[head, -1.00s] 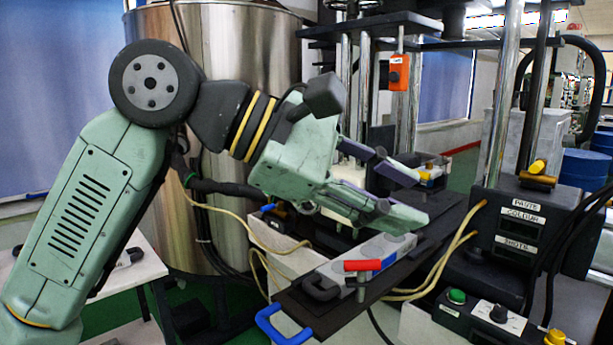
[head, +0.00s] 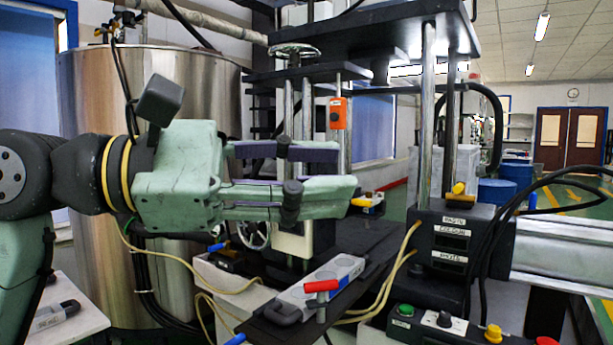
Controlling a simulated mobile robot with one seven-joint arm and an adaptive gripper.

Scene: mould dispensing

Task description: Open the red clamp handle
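The red clamp handle (head: 321,286) lies roughly level on top of a short upright metal post. It stands at the near side of a pale grey mould (head: 345,268) on a long black plate (head: 375,242). My gripper (head: 347,170) is above and behind the handle in the picture, pointing right, with its two fingers apart and nothing between them. It is clear of the handle and does not touch it. Whether the clamp grips the mould cannot be told.
A black control box (head: 440,250) with labels and yellow cables stands to the right. A panel with green, black and yellow knobs (head: 445,320) is at the front right. A large steel drum (head: 150,90) and press columns (head: 427,120) stand behind. An orange switch box (head: 338,113) hangs above.

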